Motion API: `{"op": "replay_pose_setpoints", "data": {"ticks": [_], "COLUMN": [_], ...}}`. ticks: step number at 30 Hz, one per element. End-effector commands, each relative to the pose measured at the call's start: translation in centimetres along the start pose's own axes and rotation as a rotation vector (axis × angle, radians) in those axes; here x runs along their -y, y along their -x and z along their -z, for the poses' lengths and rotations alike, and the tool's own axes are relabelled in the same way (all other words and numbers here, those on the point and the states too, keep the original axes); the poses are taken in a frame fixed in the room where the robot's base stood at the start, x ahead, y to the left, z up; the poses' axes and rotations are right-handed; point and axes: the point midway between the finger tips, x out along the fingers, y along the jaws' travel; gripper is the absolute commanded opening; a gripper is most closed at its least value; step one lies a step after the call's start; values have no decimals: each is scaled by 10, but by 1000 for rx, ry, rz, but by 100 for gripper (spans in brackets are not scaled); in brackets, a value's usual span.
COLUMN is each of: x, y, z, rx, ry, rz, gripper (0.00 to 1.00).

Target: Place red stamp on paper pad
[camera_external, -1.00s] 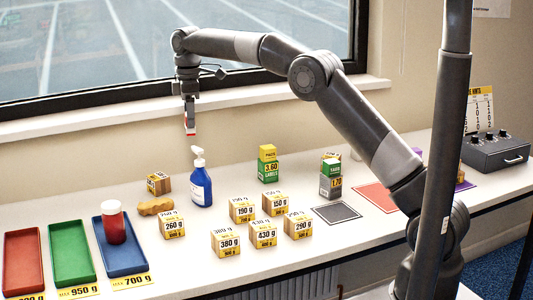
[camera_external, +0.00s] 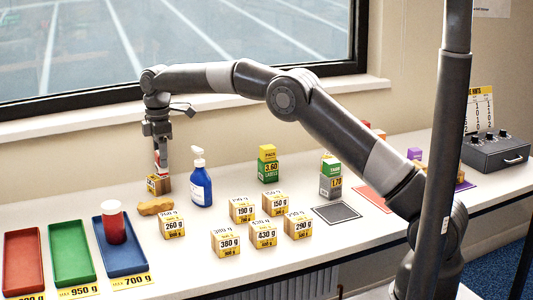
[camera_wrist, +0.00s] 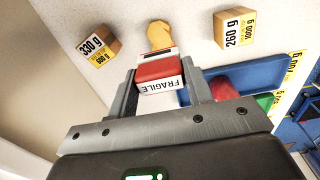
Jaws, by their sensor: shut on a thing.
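My gripper (camera_external: 161,161) is shut on the red stamp (camera_wrist: 158,71), a red block with a white face reading FRAGILE. The stamp sits between both fingers in the wrist view. In the external view it is mostly hidden by the fingers. My gripper is at the back left of the table, over or just behind a small carton (camera_external: 158,186); I cannot tell which. I cannot pick out the paper pad for certain. A dark bordered square (camera_external: 336,212) lies flat at the right of the table.
A blue bottle (camera_external: 200,187) stands close right of my gripper. A tan lumpy object (camera_external: 155,206) lies in front. Several weight-marked cartons (camera_external: 228,243) fill the middle.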

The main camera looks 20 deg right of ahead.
Motion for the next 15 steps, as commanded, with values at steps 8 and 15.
{"op": "replay_pose_setpoints", "data": {"ticks": [8,15], "x": [0,0], "y": [-42,-68], "z": [-1,-1], "rx": [2,3], "ry": [0,0], "rz": [0,3], "gripper": [23,23]}}
